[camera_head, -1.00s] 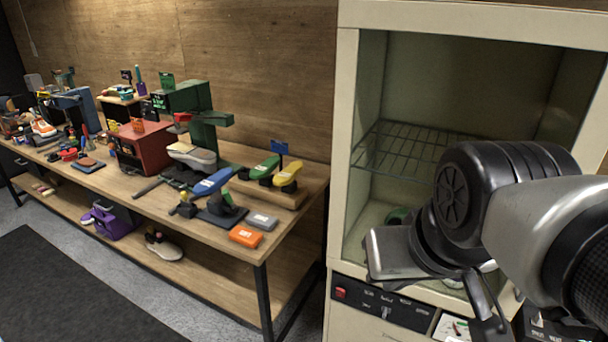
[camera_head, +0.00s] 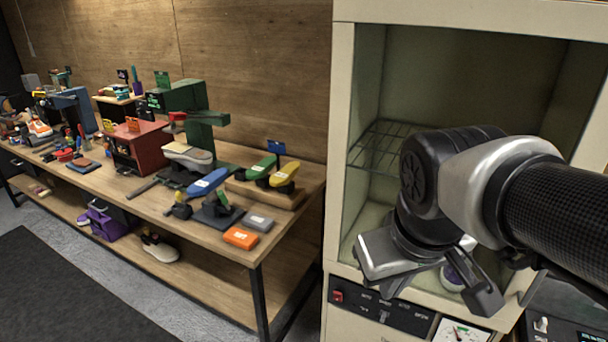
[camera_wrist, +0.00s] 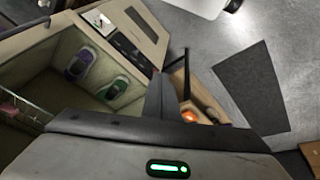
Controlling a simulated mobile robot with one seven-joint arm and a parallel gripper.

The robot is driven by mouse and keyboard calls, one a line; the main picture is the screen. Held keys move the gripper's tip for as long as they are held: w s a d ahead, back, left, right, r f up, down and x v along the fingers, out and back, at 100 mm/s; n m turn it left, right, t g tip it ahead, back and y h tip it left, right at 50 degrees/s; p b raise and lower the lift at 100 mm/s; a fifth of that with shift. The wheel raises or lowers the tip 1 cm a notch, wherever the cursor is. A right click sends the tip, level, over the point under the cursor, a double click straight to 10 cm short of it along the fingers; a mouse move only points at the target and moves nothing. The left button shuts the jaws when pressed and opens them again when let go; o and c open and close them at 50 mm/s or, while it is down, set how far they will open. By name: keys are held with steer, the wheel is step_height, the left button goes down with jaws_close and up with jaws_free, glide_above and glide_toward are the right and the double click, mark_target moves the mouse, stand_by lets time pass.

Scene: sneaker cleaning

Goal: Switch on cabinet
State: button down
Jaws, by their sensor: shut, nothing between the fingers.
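The cream cabinet (camera_head: 342,150) stands open at the right of the head view. Below its opening is a black control panel (camera_head: 400,317) with a red switch (camera_head: 338,296) at its left end. My gripper (camera_head: 393,287) is shut and empty, in front of the cabinet's lower edge and to the right of the red switch. It looks apart from the switch. In the wrist view its dark fingers (camera_wrist: 160,95) point up, near the cabinet's edge.
Inside the cabinet are a wire rack (camera_head: 372,148), a purple sneaker (camera_wrist: 78,62) and a green sneaker (camera_wrist: 115,88). A white gauge card (camera_head: 462,332) is right of the panel. A crowded wooden workbench (camera_head: 225,240) stands left. Floor before it is open, with a dark mat (camera_head: 70,300).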

mark_target(335, 294)
steer(key=w+d+f+n+g+h+b, duration=0.1)
steer(key=w+f+n+g+h+b, duration=0.2)
steer(key=f+n, duration=0.5)
steer(key=w+d+f+n+h+b, duration=0.1)
steer(key=w+f+n+h+b, duration=0.35)
steer(key=f, duration=0.75)
steer(key=w+d+f+n+g+h+b, duration=0.1)
steer(key=w+f+n+g+h+b, duration=0.15)
steer(key=f+n+h+b, duration=0.5)
steer(key=w+a+f+n+t+y+b, duration=0.1)
steer(key=w+a+f+n+t+b, duration=0.1)
steer(key=f+n+t, duration=0.5)
steer(key=w+a+f+n+t+y+b, duration=0.2)
steer(key=w+a+f+n+t, duration=0.2)
steer(key=f+n, duration=0.6)
steer(key=w+a+f+n+t+y+b, duration=0.1)
steer(key=w+a+f+n+t+b, duration=0.2)
steer(key=a+f+n+t, duration=0.3)
step_height(335, 294, down, 2)
steer(key=w+n+t, duration=0.1)
steer(key=n+t, duration=0.1)
steer(key=t, duration=0.2)
steer(key=shift+f+n, duration=0.15)
steer(key=shift+n, duration=0.25)
steer(key=shift+w, duration=0.1)
steer(key=b+x, duration=0.1)
steer(key=x, duration=1.3)
steer(key=shift+w+a+b, duration=0.1)
steer(key=shift+b, duration=0.25)
